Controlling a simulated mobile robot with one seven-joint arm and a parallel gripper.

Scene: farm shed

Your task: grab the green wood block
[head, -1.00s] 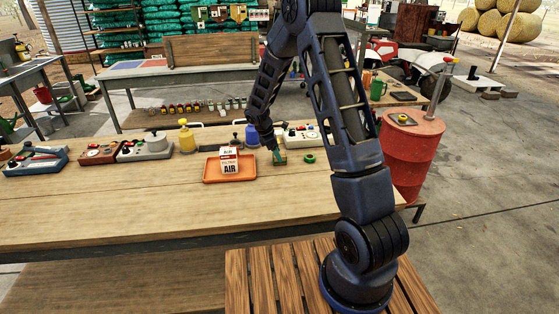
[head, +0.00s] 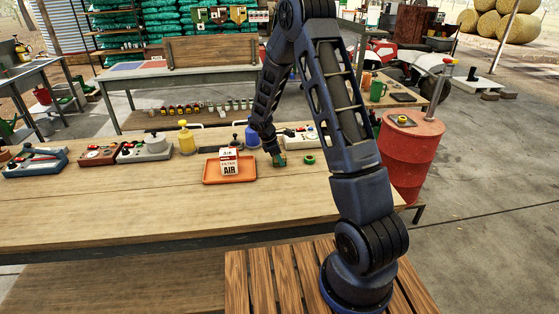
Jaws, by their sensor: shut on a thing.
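The green wood block (head: 281,160) is at the back of the wooden workbench (head: 150,205), right of the orange tray. Only a small part of it shows. My gripper (head: 277,158) points down at the block and is shut on it. The fingers are small and dark here, and the arm hides part of them. I cannot tell whether the block touches the bench top.
The orange tray (head: 212,177) holds a white and red air filter box (head: 230,162) just left of my gripper. A green ring (head: 309,160) lies just right. A yellow bottle (head: 186,138), a blue container (head: 253,134) and control boxes (head: 146,149) line the back edge. The front bench is clear.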

